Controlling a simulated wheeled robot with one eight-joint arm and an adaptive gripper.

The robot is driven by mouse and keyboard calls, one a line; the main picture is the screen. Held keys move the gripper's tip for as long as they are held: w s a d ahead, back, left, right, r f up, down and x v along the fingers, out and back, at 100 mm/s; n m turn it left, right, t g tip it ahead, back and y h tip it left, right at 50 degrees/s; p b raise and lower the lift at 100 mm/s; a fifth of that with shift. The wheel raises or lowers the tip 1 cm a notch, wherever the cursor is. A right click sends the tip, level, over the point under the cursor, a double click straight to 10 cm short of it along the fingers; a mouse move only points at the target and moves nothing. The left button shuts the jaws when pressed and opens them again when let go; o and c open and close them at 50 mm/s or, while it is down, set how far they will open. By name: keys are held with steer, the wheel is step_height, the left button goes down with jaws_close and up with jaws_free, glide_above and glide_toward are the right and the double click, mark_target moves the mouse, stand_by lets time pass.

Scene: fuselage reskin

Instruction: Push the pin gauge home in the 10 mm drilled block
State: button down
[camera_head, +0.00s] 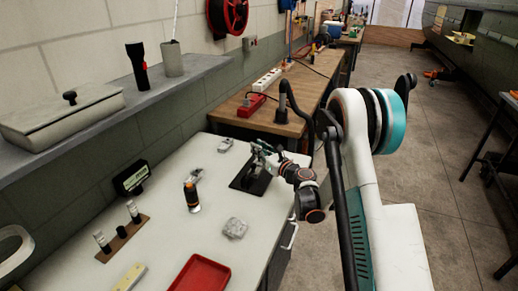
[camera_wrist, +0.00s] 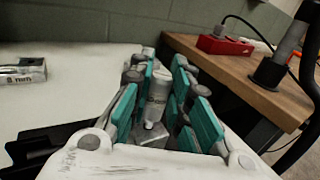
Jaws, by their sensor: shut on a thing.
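My gripper (camera_wrist: 160,100) has teal finger pads on both sides of a pale grey labelled cylinder, the pin gauge (camera_wrist: 158,92), and is shut on it. The gauge stands roughly upright between the fingers. A grey metal piece, likely the drilled block (camera_wrist: 151,135), shows just below it; whether the gauge is seated in a hole is hidden. In the head view my gripper (camera_head: 261,150) is low over a black mat (camera_head: 240,183) on the white bench; the gauge is too small to tell there. Another metal block (camera_wrist: 22,71) with dark lettering lies to the left in the wrist view.
A wooden bench (camera_head: 270,115) with a red device adjoins behind.

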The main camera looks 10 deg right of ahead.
steer(key=shift+f, duration=0.85)
steer(key=c, duration=1.4)
jaws_free()
steer(key=shift+c, duration=0.2)
steer(key=shift+s, duration=0.1)
steer(key=shift+v, duration=2.4)
